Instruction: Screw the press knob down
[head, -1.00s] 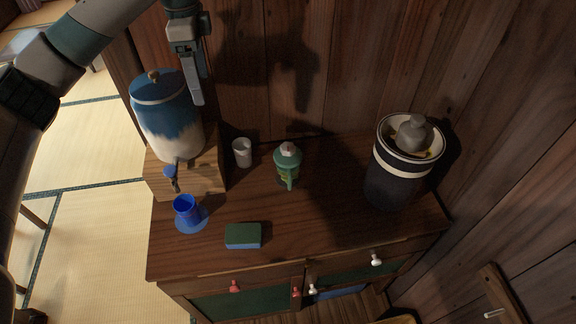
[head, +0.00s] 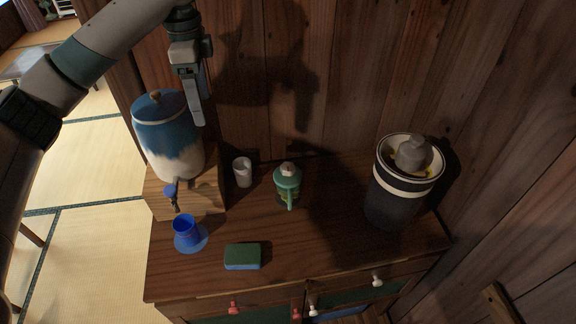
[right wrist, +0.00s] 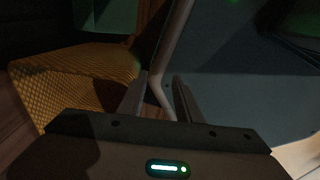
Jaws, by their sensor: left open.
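A small green-lidded container (head: 289,185) with a handle-like strip down its front stands mid-cabinet. The pale knob (head: 287,169) on its lid appears to be the press knob. My left gripper (head: 198,112) is open and empty. It points down in front of the back wall, by the right side of the blue and white jar, up and left of the green container and apart from it. My right gripper (right wrist: 160,78) shows only in the right wrist view, low in the dark. Its fingers are apart, with a pale bar showing between them and clear of both.
A blue and white jar (head: 168,140) with a tap stands on a wooden box (head: 209,188). A white cup (head: 243,172), blue vessel (head: 186,231), sponge (head: 242,257) and dark crock (head: 393,203) with a grey weight share the cabinet top (head: 310,247). Wooden walls close the back and right.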

